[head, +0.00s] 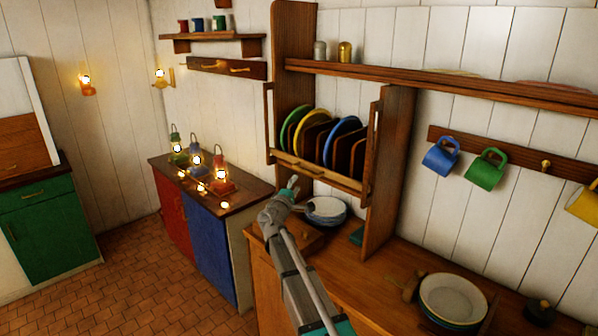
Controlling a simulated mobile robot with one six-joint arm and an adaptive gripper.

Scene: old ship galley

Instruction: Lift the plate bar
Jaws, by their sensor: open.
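The plate bar (338,180) is a wooden rail across the lower front of a wooden plate rack in the head view. It seems to carry a small brass-coloured piece near its middle. Behind it stand several upright plates, with green, yellow (300,127) and blue (343,140) ones showing between dark dividers. My gripper (292,184) is open, just below and in front of the left part of the bar. It looks small here, and I cannot tell whether it touches the bar. No object shows in it.
Stacked plates (326,210) sit on the wooden counter (390,283) below the rack. A tall side panel (387,170) stands right of it. More plates (453,298) lie at the right front. Lit lanterns (220,178) stand on the low cabinet at left. Mugs (487,168) hang at right.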

